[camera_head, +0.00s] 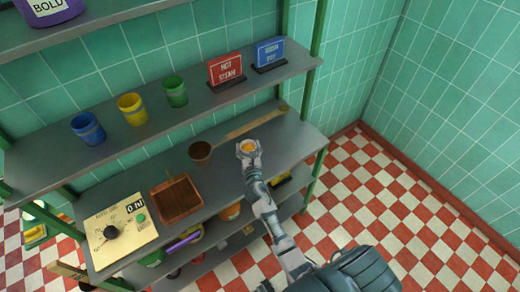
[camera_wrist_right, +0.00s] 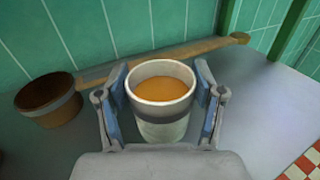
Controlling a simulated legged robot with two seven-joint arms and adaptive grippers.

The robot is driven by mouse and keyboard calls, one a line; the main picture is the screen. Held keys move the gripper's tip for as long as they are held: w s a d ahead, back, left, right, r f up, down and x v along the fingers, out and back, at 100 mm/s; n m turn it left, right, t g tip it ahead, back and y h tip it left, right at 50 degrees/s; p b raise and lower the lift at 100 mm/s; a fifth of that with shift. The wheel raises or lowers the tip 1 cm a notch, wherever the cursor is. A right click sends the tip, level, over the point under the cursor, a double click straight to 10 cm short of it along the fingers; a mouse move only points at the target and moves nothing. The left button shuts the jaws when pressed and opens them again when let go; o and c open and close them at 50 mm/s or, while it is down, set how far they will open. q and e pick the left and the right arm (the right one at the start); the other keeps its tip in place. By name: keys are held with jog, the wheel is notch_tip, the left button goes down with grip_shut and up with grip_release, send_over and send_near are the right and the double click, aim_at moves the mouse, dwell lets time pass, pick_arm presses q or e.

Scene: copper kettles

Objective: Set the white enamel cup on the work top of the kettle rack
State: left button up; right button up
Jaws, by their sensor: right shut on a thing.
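The white enamel cup (camera_wrist_right: 160,130) holds an orange-brown liquid and looks upright in the right wrist view. In the head view its top (camera_head: 248,147) shows between the fingers. My right gripper (camera_head: 248,150) is shut on the cup, with one blue-padded finger on each side in the wrist view. The cup is over the right part of the grey work top (camera_head: 295,143), the rack's middle level. I cannot tell whether its base touches the surface; its bottom is partly hidden by my gripper. My left gripper is not in view.
A brown pot (camera_head: 200,152) stands left of the cup, and a wooden bar (camera_head: 240,127) lies behind it. A wooden tray (camera_head: 164,203) and a control panel (camera_head: 128,240) are further left. An upper shelf (camera_head: 215,98) with coloured cups and signs overhangs the back. The work top's right end is clear.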

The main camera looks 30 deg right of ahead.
jog(key=s+d+f, duration=0.2)
jog(key=d+f, duration=0.1)
jog(key=shift+f+b, duration=0.2)
jog(key=shift+b, duration=0.2)
jog(key=shift+w+d+f, duration=0.1)
jog(key=shift+d+f, duration=0.05)
jog(key=shift+d, duration=0.45)
jog(key=o, duration=1.2)
jog(key=shift+d+f, duration=0.1)
jog(key=shift+d, duration=0.2)
jog(key=shift+a, duration=0.5)
jog(key=shift+a+r, duration=0.2)
jog(key=shift+s+a, duration=0.2)
jog(key=shift+s, duration=0.1)
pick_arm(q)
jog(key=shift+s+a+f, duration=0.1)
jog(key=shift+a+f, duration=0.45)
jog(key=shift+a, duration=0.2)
pick_arm(e)
jog(key=shift+v, duration=5.65)
